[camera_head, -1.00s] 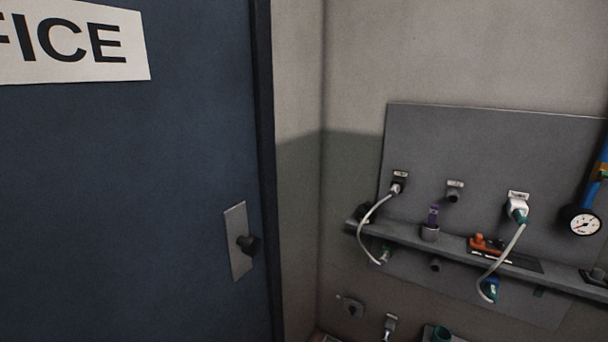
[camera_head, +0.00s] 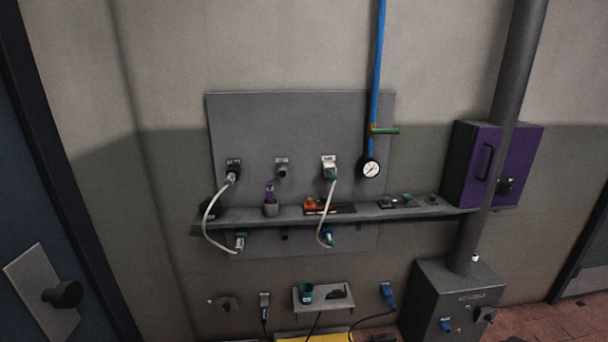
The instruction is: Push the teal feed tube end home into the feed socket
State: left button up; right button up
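A grey panel (camera_head: 236,115) on the wall carries several labelled sockets, with lettering too small to read. A teal tube end (camera_head: 332,174) sits at a white socket (camera_head: 328,161) on the panel's right part. I cannot tell how deep it sits. A second pale tube (camera_head: 207,218) runs from a dark socket (camera_head: 233,165) at left to a green-ended fitting (camera_head: 240,241). A bare grey port (camera_head: 282,170) is between them. Neither gripper is in view.
A grey shelf (camera_head: 289,221) crosses below the sockets, holding a purple item in a cup (camera_head: 270,203) and an orange-and-black tool (camera_head: 312,205). A gauge (camera_head: 371,169) hangs on a blue pipe (camera_head: 378,60). A purple cabinet (camera_head: 520,160) and grey box (camera_head: 440,290) stand right.

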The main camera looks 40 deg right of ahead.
aim_at(333, 177)
jog(key=z, duration=1.35)
